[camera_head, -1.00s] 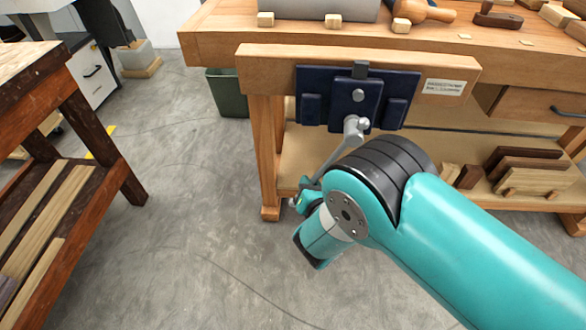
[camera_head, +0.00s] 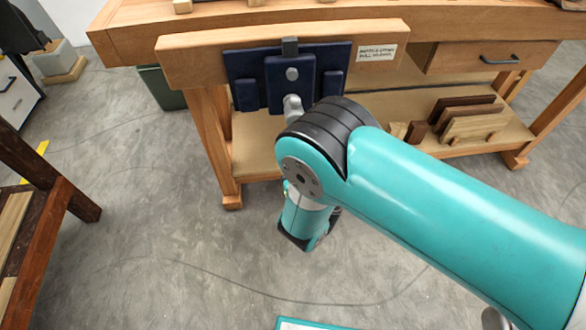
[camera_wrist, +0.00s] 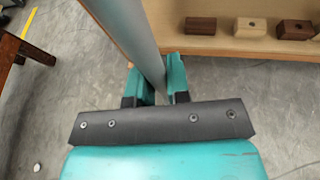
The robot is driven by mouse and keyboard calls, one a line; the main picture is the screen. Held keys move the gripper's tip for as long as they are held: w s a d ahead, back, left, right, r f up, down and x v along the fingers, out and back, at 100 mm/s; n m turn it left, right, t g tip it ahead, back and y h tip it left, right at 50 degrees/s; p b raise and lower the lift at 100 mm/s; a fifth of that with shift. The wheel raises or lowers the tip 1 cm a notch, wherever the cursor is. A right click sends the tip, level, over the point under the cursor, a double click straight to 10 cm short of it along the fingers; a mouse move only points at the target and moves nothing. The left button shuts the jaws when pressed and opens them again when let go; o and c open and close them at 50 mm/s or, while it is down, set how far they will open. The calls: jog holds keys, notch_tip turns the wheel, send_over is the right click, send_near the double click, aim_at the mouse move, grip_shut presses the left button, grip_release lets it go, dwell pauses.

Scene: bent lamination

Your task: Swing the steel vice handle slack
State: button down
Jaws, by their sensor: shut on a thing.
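The blue vice (camera_head: 291,80) is mounted on the front of the wooden workbench, with a thick wooden jaw (camera_head: 200,60) across its top. Its steel screw end (camera_head: 293,107) shows below the plate; in the head view my arm hides the handle. In the wrist view the steel handle (camera_wrist: 137,38) runs from the top down between the two teal fingers of my gripper (camera_wrist: 160,85). My gripper is shut on the handle, which slants slightly there. The head view hides my fingertips behind my arm.
The bench's lower shelf (camera_head: 255,150) holds several dark and light wood blocks (camera_head: 465,118). A label (camera_head: 377,52) is on the jaw. A dark green bin (camera_head: 160,88) stands left of the bench. A brown wooden table (camera_head: 50,225) is at far left. Grey floor between is clear.

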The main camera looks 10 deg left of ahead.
jog(key=c, duration=1.1)
grip_release()
jog(key=p+v, duration=1.7)
jog(key=p, duration=0.3)
jog(key=shift+s, duration=0.2)
jog(key=shift+d, duration=0.1)
